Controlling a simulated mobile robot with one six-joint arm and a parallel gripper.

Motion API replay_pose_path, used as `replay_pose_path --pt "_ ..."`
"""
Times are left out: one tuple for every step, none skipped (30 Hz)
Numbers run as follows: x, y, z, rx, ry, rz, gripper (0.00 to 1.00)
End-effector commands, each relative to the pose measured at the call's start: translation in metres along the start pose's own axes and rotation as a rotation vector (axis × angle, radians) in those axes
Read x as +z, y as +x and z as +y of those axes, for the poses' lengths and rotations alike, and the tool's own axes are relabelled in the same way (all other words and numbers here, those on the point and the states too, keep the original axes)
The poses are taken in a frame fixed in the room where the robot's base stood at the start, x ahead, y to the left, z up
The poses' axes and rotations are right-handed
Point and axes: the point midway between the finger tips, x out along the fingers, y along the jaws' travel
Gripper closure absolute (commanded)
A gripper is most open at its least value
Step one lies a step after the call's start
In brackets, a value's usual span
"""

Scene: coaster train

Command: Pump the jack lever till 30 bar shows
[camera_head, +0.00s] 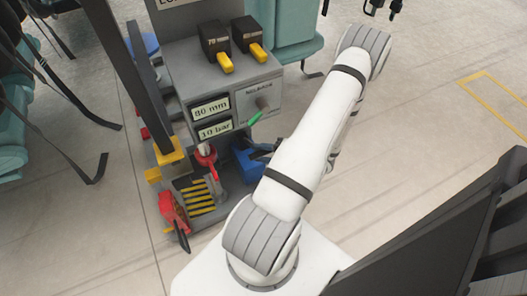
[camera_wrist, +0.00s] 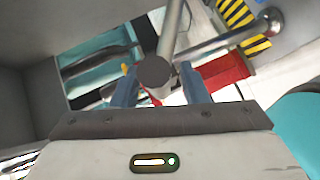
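In the wrist view my gripper (camera_wrist: 158,82) has its two blue-grey fingers apart, one on each side of a dark round knob (camera_wrist: 155,72). The knob ends a grey lever rod (camera_wrist: 174,25). A narrow gap seems to show at the right finger; contact at the left is unclear. In the head view a grey panel (camera_head: 190,78) carries two displays. The upper one (camera_head: 209,108) reads about 80 mm. The lower one (camera_head: 215,130) shows a bar value whose first digit is unclear, perhaps 10.
A red part with a black handle (camera_head: 172,212) stands beside yellow-black stripes (camera_head: 198,196). Teal seats (camera_head: 292,25) stand behind. A dark structure (camera_head: 440,245) fills the lower right.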

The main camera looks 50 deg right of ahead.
Motion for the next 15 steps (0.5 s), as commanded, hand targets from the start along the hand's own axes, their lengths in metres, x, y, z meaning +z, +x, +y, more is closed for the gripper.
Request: replay_pose_path --pt "0.0 0.0 0.0 0.0 0.001 0.0 0.56" --pt "0.0 0.0 0.0 0.001 0.001 0.0 0.55" --pt "0.0 0.0 0.0 0.001 0.001 0.0 0.55" --pt "0.0 0.0 0.0 0.001 0.001 0.001 0.55" --pt "-0.001 0.0 0.0 0.001 0.001 0.001 0.55" --pt "-0.001 0.0 0.0 0.001 0.001 0.001 0.55" --pt "-0.001 0.0 0.0 0.001 0.001 0.001 0.55" --pt "-0.001 0.0 0.001 0.001 0.001 0.001 0.55" --pt "-0.001 -0.001 0.001 0.001 0.001 0.0 0.55" --pt "-0.001 -0.003 0.001 0.002 0.001 0.0 0.55" --pt "-0.001 -0.005 0.002 0.002 0.001 -0.001 0.55" --pt "0.0 -0.009 0.002 0.002 0.001 -0.002 0.55" --pt "-0.001 -0.013 0.002 0.002 0.001 -0.002 0.55" --pt "-0.001 -0.017 0.003 0.003 0.001 -0.003 0.55" --pt "-0.001 -0.024 0.003 0.003 0.002 -0.003 0.55"
